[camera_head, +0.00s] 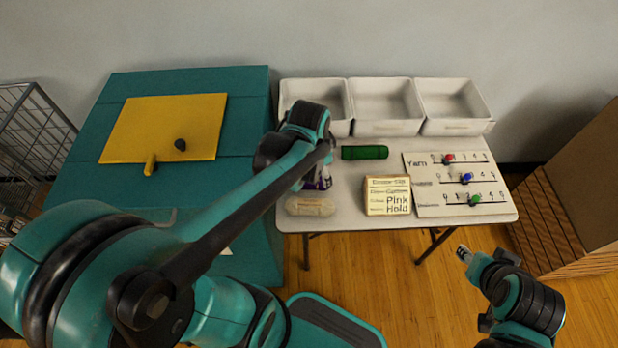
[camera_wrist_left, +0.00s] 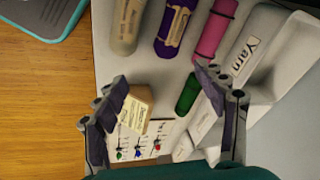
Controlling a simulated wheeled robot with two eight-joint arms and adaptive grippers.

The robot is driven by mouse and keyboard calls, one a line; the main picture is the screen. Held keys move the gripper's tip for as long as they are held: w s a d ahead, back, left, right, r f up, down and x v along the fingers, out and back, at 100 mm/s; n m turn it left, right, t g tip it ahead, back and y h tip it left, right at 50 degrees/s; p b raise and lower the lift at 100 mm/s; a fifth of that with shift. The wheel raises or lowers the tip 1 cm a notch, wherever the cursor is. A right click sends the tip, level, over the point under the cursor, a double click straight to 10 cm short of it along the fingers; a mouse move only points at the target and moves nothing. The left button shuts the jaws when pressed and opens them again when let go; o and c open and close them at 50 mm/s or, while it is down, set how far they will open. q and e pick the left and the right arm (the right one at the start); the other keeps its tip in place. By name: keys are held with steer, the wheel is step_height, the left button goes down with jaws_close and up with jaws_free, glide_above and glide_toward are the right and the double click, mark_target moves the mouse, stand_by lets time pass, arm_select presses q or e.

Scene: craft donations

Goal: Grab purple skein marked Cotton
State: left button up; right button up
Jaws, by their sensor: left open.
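The purple skein (camera_wrist_left: 177,24) with a cream label lies on the table in the left wrist view; its writing is too small to read. In the head view it shows only partly (camera_head: 322,180), hidden by my left arm. My left gripper (camera_wrist_left: 163,80) is open and empty, with the skein beyond its fingertips and apart from them. In the head view the left fingers are hidden behind the arm. My right gripper (camera_head: 463,253) is in front of the table, over the floor, far from the skein; its finger gap is unclear.
A beige skein (camera_wrist_left: 129,25) and a pink skein (camera_wrist_left: 215,33) flank the purple one. A green skein (camera_head: 365,152), a note block (camera_head: 388,195) and a peg board (camera_head: 430,205) lie to the right. White bins (camera_head: 384,128) line the back.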

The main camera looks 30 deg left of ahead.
arm_select(q)
steer(key=w+a+f+m+g+p, duration=0.1)
steer(key=f, duration=0.1)
steer(key=w+a+f+m+g, duration=0.1)
steer(key=a+f+m, duration=0.1)
steer(key=w+a+f+m+g+p, duration=0.1)
steer(key=a+f+m, duration=0.1)
steer(key=shift+w+f+p, duration=0.3)
steer(key=shift+w+p, duration=0.05)
steer(key=shift+a+f, duration=0.15)
steer(key=shift+f, duration=0.2)
step_height(320, 180, down, 3)
steer(key=shift+r+m+b, duration=0.1)
steer(key=shift+m+b, duration=0.2)
steer(key=shift+b, duration=0.3)
step_height(320, 180, down, 5)
steer(key=b, duration=0.2)
steer(key=shift+w+a+b, duration=0.1)
steer(key=shift+b, duration=0.25)
steer(key=shift+c, duration=0.3)
steer(key=c, duration=1.2)
